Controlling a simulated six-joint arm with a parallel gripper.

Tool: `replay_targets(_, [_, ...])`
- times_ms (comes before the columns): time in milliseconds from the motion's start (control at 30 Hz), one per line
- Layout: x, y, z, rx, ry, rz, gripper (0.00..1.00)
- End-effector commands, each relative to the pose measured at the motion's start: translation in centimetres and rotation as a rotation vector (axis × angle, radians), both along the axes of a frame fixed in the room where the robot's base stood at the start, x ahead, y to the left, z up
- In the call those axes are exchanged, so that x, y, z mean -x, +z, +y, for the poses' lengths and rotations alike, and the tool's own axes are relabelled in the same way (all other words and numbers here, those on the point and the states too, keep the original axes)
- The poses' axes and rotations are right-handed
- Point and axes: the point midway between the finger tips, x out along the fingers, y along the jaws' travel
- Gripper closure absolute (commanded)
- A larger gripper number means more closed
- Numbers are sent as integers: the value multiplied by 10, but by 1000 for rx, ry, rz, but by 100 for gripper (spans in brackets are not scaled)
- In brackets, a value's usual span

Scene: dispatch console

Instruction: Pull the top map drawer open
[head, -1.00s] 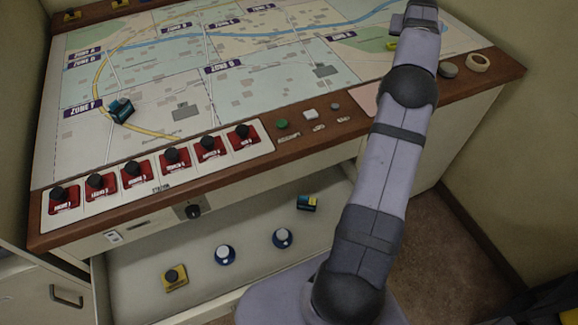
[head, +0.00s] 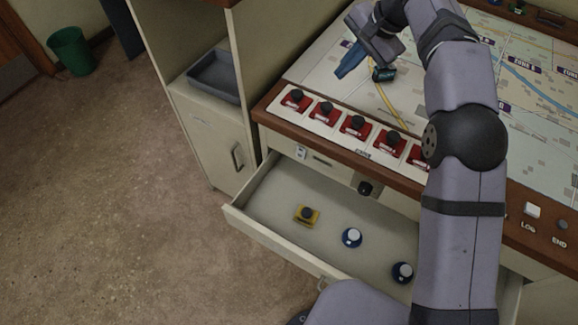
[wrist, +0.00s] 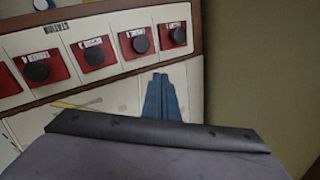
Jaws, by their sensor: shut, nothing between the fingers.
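The top drawer (head: 262,237) under the map console stands pulled out, its front panel well clear of the cabinet. Part of its pull (head: 322,283) shows on the front. My arm hides the drawer's right part. My gripper (head: 350,60) is above the left part of the map (head: 325,55), away from the drawer. Its blue fingers are together and empty; they also show in the wrist view (wrist: 162,98). A small teal block (head: 383,75) on the map is close beside the fingers; I cannot tell whether they touch.
In the drawer lie a yellow block with a black knob (head: 306,215) and two blue round pieces with white tops (head: 352,237). Red switches (head: 356,126) line the console's front edge. A side cabinet (head: 205,125) holds a grey tray (head: 215,77).

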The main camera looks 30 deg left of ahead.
Motion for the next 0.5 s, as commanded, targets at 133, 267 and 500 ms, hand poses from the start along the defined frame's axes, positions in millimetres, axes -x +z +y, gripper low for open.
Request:
replay_targets(133, [103, -58, 42, 141, 191, 172, 100])
replay_targets(267, [157, -91, 43, 258, 305, 265, 100])
replay_targets(500, [186, -113, 33, 352, 389, 319, 100])
